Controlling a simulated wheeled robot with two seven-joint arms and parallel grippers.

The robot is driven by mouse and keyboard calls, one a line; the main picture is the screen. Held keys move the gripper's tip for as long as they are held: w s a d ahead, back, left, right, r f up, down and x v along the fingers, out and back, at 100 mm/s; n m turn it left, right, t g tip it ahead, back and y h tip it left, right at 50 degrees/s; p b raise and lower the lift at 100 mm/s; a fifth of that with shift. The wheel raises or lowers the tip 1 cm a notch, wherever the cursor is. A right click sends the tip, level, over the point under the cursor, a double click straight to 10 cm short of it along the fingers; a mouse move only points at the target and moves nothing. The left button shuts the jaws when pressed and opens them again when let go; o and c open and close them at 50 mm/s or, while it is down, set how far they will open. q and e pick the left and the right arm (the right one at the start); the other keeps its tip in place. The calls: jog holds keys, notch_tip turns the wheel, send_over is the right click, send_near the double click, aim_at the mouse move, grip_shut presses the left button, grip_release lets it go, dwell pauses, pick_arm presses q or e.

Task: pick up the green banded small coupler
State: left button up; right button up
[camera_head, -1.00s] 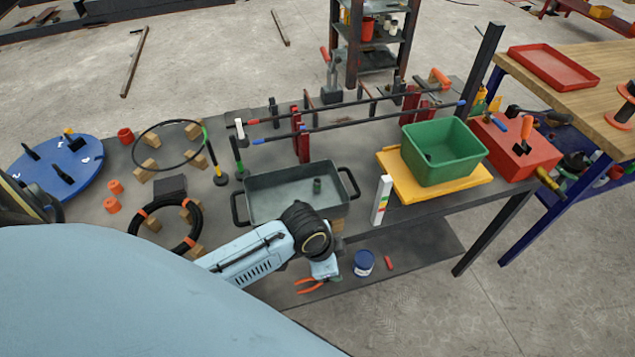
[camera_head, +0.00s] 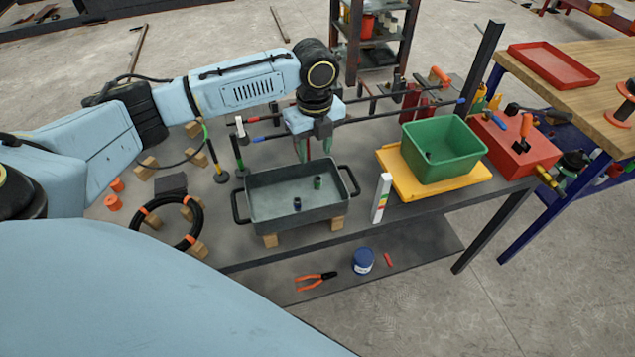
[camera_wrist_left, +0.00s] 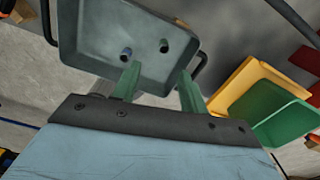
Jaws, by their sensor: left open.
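The small coupler with the green band (camera_head: 318,183) stands in the grey metal tray (camera_head: 262,214), right of the middle. A second small coupler with a blue band (camera_head: 297,203) stands in the tray, nearer the front and to its left. My left gripper (camera_head: 315,154) is open and empty, pointing down above the tray's back edge. The left wrist view shows its two green fingers (camera_wrist_left: 160,84) apart, with both couplers beyond them. There the right coupler (camera_wrist_left: 164,46) appears to be the green-banded one, though its band is hard to read. My right gripper is not in view.
Two dark bars (camera_head: 375,119) run behind the tray. A white block with coloured marks (camera_head: 381,199) stands to its right, then a green bin (camera_head: 440,165) on a yellow board (camera_head: 404,180). A black coil (camera_head: 166,236) lies to the left.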

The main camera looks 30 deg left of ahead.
aim_at(318, 179)
pick_arm(q)
jog(key=f, duration=1.1)
jog(key=shift+w+d+b, duration=0.2)
jog(key=shift+w+b, duration=0.1)
jog(key=shift+b, duration=0.1)
grip_shut()
